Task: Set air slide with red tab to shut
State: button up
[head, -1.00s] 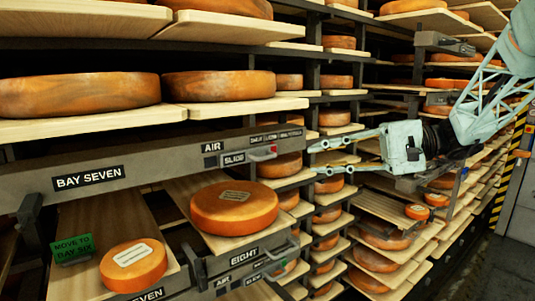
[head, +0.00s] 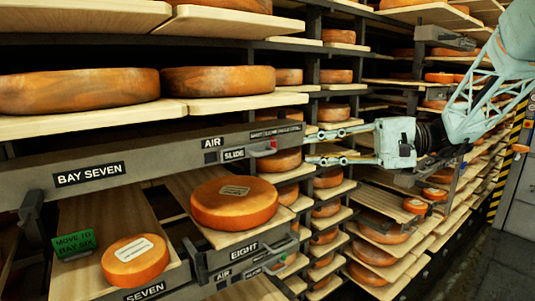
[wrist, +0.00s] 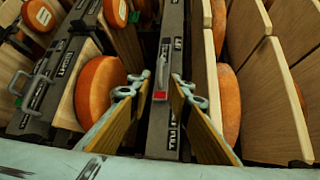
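The air slide (head: 248,152) is on the grey beam marked BAY SEVEN, with labels AIR and SLIDE beside it. Its small red tab (head: 273,145) is at the right end of the beam. In the wrist view the red tab (wrist: 160,95) shows in the middle, between my fingers. My gripper (head: 310,147) is open and empty, just right of the beam's end. In the wrist view my gripper (wrist: 160,87) has one finger on each side of the beam, with gaps to the tab. I cannot tell whether a finger touches the beam.
An orange cheese wheel (head: 234,202) sits on a board below the air slide. A green MOVE TO BAY SIX sign (head: 74,245) stands at lower left. Shelves of wheels surround my gripper.

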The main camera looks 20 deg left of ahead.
aim_at(271, 152)
jog(key=shift+s+a+f, duration=0.3)
jog(key=shift+a, duration=1.75)
jog(key=shift+s+a+f, duration=0.25)
jog(key=shift+s+a, duration=0.05)
jog(key=shift+a, duration=1.75)
jog(key=shift+s+a+f, duration=0.3)
jog(key=shift+a, duration=1.75)
grip_shut()
